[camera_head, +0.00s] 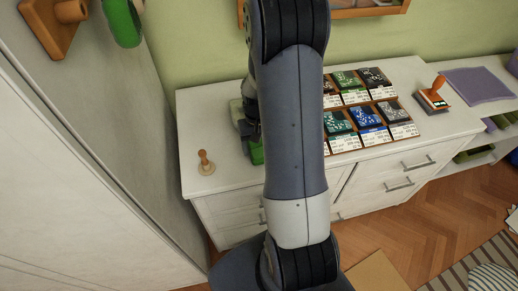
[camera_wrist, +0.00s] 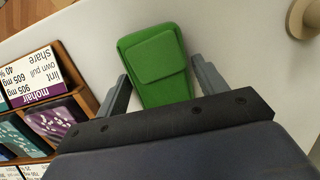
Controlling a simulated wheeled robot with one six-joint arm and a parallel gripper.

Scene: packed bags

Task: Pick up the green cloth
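The green cloth (camera_wrist: 155,50) is a folded, bright green block lying on the white cabinet top. In the head view a green patch of it (camera_head: 257,154) shows beside my arm, partly hidden. My gripper (camera_wrist: 160,70) is open above it in the wrist view, with one grey finger on each side of the cloth. The fingers stand close to its edges; I cannot tell whether they touch it. In the head view my gripper (camera_head: 251,128) is small, dark and mostly hidden by my arm.
A wooden rack (camera_head: 366,137) of labelled, folded packets stands to the right on the white cabinet (camera_head: 225,176). A wooden knobbed piece (camera_head: 205,163) stands to the left. A wooden-handled stamp (camera_head: 435,92) and purple cloth (camera_head: 477,84) lie farther right. A green roll (camera_head: 122,22) hangs upper left.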

